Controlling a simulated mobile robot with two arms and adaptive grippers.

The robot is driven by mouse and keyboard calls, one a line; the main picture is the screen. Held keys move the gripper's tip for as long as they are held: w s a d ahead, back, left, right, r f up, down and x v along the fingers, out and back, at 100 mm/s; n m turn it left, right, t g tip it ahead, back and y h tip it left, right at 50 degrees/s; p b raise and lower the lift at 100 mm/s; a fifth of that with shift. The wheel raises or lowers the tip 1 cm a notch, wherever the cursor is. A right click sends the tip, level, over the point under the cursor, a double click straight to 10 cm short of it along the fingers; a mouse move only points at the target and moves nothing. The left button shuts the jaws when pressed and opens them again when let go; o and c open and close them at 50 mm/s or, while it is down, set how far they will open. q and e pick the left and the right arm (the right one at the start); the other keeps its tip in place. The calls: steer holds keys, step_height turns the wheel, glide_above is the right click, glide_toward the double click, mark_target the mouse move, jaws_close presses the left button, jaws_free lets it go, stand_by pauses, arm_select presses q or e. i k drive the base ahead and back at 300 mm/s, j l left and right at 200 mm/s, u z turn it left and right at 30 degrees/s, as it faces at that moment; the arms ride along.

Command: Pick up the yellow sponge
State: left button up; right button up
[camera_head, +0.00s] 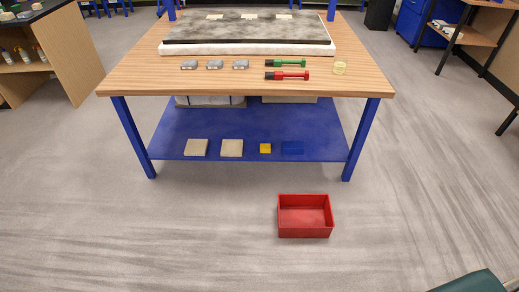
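The yellow sponge (265,148) is a small yellow block. It lies near the front edge of the blue lower shelf (185,122) under the wooden-topped table. Neither of my grippers shows in the head view.
A red open box (305,216) stands on the floor in front of the table. The tabletop holds a large slab (250,27), grey pieces, a red tool (287,76) and a green tool (287,63). Blue table legs (361,140) flank the shelf. The floor in front is mostly clear.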

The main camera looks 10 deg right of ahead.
mark_target(264, 148)
steer(key=i, duration=1)
